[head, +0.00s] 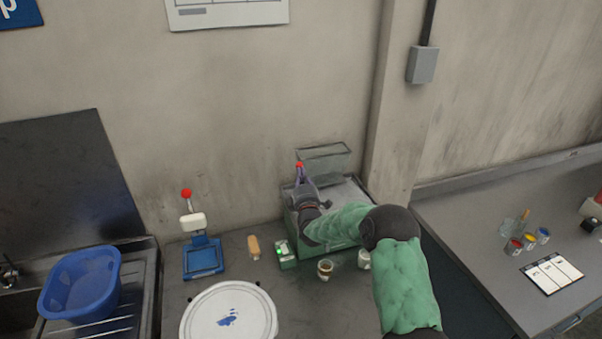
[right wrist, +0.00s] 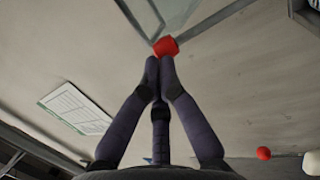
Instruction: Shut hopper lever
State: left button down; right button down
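The hopper (head: 322,162) is a clear-walled box on top of a green machine (head: 318,236) at the back of the bench. Its lever ends in a red knob (head: 299,165), which also shows in the right wrist view (right wrist: 166,46). My right gripper (head: 302,176) is at the machine, just below the knob. In the right wrist view its dark fingers (right wrist: 160,68) are drawn together, with the knob right at their tips. I cannot tell whether they touch it. The lever's stem is hidden. My left gripper is not in view.
A blue hand press (head: 203,258) with its own red-knobbed lever, a green-lit box (head: 286,254), a small cup (head: 325,269) and a white round lid (head: 230,316) stand on the bench. A blue basin (head: 80,284) is at left. The wall is close behind.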

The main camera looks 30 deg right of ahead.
jog(key=shift+w+d, duration=0.1)
jog(key=shift+w, duration=0.2)
jog(key=shift+r, duration=0.1)
jog(key=w+b, duration=0.1)
jog(key=w+r+b, duration=0.1)
jog(key=b, duration=0.1)
jog(key=w+d+r+b, duration=0.1)
jog(key=w, duration=0.1)
jog(key=shift+w+r, duration=0.15)
jog(key=shift+r, duration=0.2)
jog(key=shift+d+b, duration=0.1)
jog(key=shift+b, duration=0.2)
